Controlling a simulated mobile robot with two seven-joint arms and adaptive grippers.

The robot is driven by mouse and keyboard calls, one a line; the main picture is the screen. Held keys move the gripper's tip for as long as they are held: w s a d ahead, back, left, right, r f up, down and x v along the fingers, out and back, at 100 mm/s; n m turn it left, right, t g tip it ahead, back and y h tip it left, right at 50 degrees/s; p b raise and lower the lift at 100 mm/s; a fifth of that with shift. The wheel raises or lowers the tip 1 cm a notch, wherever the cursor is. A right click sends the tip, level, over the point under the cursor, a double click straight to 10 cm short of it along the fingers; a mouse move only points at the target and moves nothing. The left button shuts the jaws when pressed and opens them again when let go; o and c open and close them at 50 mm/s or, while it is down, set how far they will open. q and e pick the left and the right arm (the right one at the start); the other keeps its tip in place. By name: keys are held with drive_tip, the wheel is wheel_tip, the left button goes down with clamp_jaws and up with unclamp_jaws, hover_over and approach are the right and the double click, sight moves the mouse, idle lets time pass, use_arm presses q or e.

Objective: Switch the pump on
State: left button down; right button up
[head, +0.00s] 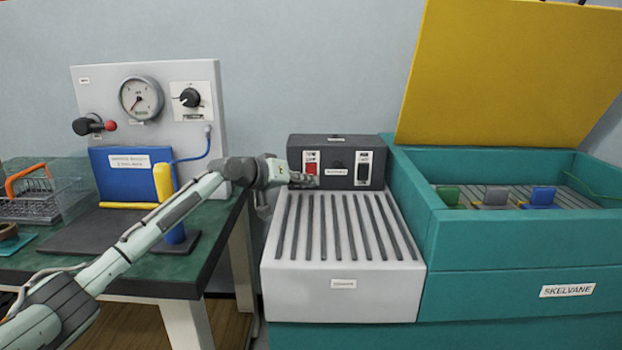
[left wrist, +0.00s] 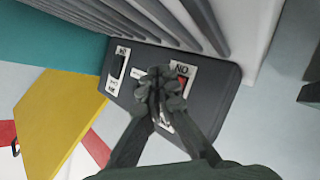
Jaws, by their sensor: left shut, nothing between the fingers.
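A dark control box (head: 337,150) stands at the back of the grey slatted unit. It carries a red rocker switch (head: 311,168) on the left and a black switch (head: 363,168) on the right, each on a white plate. The plate labels are too small to read surely. My left gripper (head: 304,181) is shut and empty, right in front of the box by the red switch. In the left wrist view its closed fingertips (left wrist: 163,88) partly cover the red switch (left wrist: 183,82); the black switch (left wrist: 119,66) is clear. I cannot tell whether the fingertips touch. My right gripper is out of view.
A teal tank (head: 520,220) with a raised yellow lid (head: 505,75) stands at the right. The green bench (head: 190,268) at the left holds a gauge panel (head: 145,75), a blue board (head: 125,178) and a wire basket (head: 40,205). The slatted top (head: 342,270) is bare.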

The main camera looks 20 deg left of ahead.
use_arm(q)
drive_tip(key=shift+w, duration=0.35)
drive_tip(key=shift+w+a, duration=0.15)
drive_tip(key=shift+w, duration=0.15)
idle(0.4)
idle(0.4)
drive_tip(key=shift+s+p, duration=0.35)
drive_tip(key=shift+p, duration=0.1)
drive_tip(key=shift+s+d+p, duration=0.2)
drive_tip(key=shift+s+p, duration=0.1)
drive_tip(key=shift+s, duration=0.05)
